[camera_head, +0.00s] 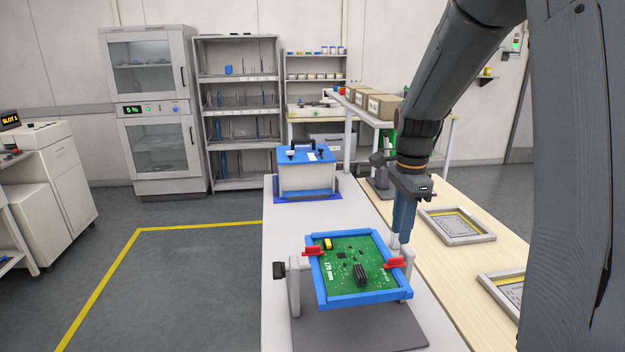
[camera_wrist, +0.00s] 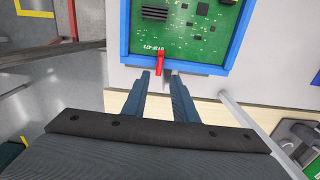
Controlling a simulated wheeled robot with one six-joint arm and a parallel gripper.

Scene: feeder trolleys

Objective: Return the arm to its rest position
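My arm comes down from the upper right in the head view. My gripper (camera_head: 402,222) points downward behind the right side of a blue-framed board holder (camera_head: 362,300). In the wrist view its two fingers (camera_wrist: 159,78) stand apart with nothing gripped between them. The holder carries a green circuit board (camera_head: 345,262), tilted, with dark components and a yellow part. Red clips sit on its left (camera_head: 313,251) and right (camera_head: 395,263) sides. One red clip (camera_wrist: 160,62) shows just beyond the fingertips in the wrist view; whether they touch it, I cannot tell.
A blue-and-white box (camera_head: 305,172) stands at the bench's far end. Flat frames (camera_head: 457,226) lie on the wooden bench at right. Cardboard boxes (camera_head: 383,107) sit on a table behind. The floor (camera_head: 190,280) at left is clear inside yellow lines.

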